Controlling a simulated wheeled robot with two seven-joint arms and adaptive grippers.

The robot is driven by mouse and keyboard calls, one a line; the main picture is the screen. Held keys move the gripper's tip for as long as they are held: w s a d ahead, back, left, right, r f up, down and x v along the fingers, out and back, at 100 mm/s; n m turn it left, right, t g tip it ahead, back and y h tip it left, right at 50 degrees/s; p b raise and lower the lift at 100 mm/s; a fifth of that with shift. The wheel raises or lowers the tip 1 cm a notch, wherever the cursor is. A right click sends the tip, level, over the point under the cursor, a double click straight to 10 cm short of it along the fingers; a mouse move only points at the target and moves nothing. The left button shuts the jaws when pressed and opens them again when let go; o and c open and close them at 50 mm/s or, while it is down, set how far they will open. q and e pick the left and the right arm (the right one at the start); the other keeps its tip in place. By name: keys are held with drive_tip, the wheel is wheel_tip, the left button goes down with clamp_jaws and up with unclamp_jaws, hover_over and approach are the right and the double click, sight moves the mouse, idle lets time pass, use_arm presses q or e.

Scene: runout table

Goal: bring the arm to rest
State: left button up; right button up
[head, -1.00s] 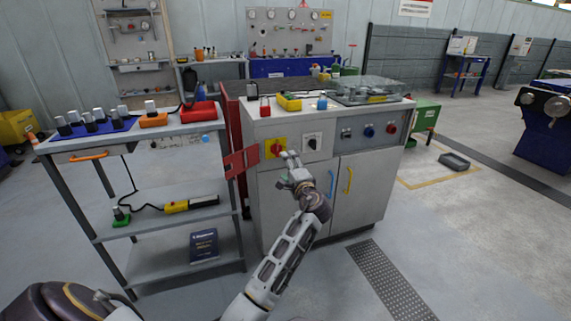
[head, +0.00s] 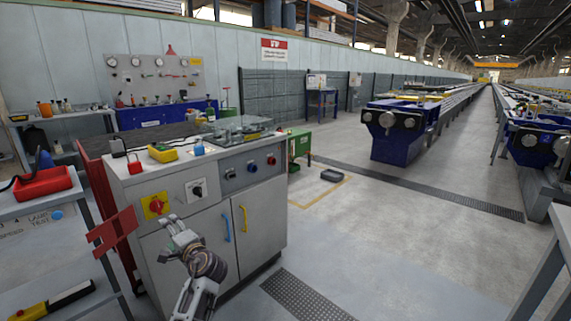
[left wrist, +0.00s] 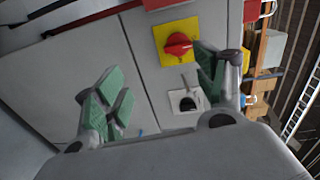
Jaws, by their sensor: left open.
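My left gripper (head: 172,234) is open and empty in front of the grey control cabinet (head: 262,215), below its switches in the head view. A red rotary switch (head: 155,206) on a yellow plate and a black selector (head: 197,189) on a pale plate sit on the cabinet's front. In the left wrist view, the green-padded fingers of my left gripper (left wrist: 162,82) stand wide apart. The red switch (left wrist: 178,45) and the selector (left wrist: 187,101) show beyond them, near the right finger. Contact with the cabinet cannot be made out. My right gripper is not in view.
A red bracket (head: 112,231) juts out left of the cabinet, near a shelf trolley with a red tray (head: 42,184). Blue and yellow handles mark the cabinet doors. A floor grating (head: 303,295) lies to the right.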

use_arm(q)
drive_tip(key=s+d+f+n+g+h, duration=0.2)
drive_tip(key=s+f+h, duration=0.2)
drive_tip(key=s+f, duration=0.45)
drive_tip(key=s+d+f+n+g+h, duration=0.2)
drive_tip(key=s+d+f+h, duration=0.1)
drive_tip(key=s+f, duration=0.55)
drive_tip(key=s+d+f+g+h, duration=0.1)
drive_tip(key=s+d+f+h, duration=0.1)
drive_tip(key=s+d, duration=0.3)
drive_tip(key=s+d+f+n+g+h, duration=0.1)
drive_tip(key=s+d+f+g+h, duration=0.1)
drive_tip(key=s, duration=0.9)
drive_tip(key=d+f+h, duration=0.1)
drive_tip(key=d+h, duration=0.1)
drive_tip(key=d, duration=0.1)
drive_tip(key=shift+s+d+n+g+p, duration=0.15)
drive_tip(key=shift+s+n+g+p, duration=0.15)
drive_tip(key=shift+s+p, duration=0.1)
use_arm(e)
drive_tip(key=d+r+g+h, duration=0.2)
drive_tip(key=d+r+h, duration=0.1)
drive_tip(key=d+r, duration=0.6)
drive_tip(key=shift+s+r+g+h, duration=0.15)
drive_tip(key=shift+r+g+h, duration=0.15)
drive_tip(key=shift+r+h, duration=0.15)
